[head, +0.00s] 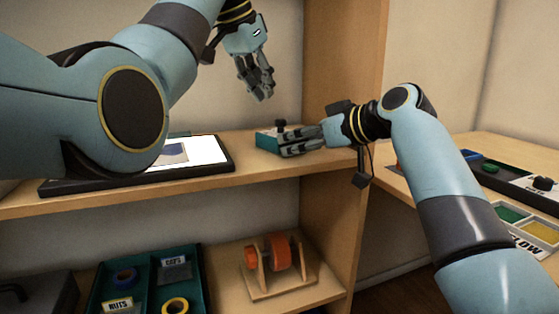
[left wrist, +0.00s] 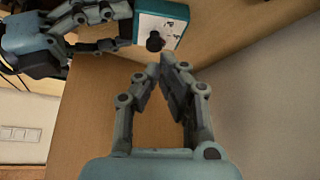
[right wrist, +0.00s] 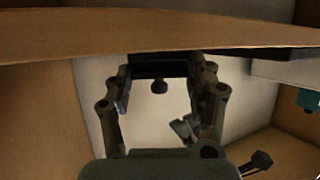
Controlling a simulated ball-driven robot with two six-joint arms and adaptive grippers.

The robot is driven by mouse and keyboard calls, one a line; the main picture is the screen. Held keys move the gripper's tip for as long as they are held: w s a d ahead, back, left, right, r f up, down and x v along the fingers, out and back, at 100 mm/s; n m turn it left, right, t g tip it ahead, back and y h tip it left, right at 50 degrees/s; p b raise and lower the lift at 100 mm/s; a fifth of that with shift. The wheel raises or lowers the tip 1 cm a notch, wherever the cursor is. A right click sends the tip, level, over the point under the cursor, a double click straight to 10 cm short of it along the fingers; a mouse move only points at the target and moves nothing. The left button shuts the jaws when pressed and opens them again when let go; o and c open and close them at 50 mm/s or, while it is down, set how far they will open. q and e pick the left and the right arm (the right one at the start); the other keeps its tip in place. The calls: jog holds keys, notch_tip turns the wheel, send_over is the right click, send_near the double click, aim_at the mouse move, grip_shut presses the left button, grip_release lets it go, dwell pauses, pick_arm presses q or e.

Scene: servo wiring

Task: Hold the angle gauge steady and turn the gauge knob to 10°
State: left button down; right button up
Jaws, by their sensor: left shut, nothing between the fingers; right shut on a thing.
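The angle gauge (head: 267,143) is a small teal box with a pale face, lying on the upper wooden shelf. Its black gauge knob (head: 281,125) stands up from the face. My right gripper (head: 290,145) is shut on the gauge from the right. In the right wrist view the gauge (right wrist: 160,66) is dark between the fingers, with the knob (right wrist: 159,87) below it. My left gripper (head: 264,97) is shut and empty, above the gauge. In the left wrist view its fingertips (left wrist: 160,66) are close to the knob (left wrist: 155,42) in the picture but apart from it. The dial reading is too small to tell.
A tablet (head: 215,167) lies on the shelf left of the gauge. A wooden upright (head: 343,75) rises behind my right gripper. Below are a teal compartment tray (head: 145,262) and an orange spool (head: 277,252) on a stand. A side bench (head: 500,150) at right holds a dark panel.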

aim_at(281, 126)
pick_arm(q)
jog(key=shift+s+d+f, duration=0.1)
jog(key=shift+d+f, duration=0.15)
jog(key=shift+f, duration=0.75)
jog(key=shift+s+d+f, duration=0.1)
jog(key=shift+d+f, duration=0.15)
jog(key=shift+f, duration=0.8)
jog(key=shift+s+d+f, duration=0.1)
jog(key=shift+d+f, duration=0.15)
jog(key=shift+f, duration=0.75)
jog(key=shift+w+a, duration=0.4)
jog(key=shift+w, duration=0.1)
jog(key=shift+s+a, duration=0.1)
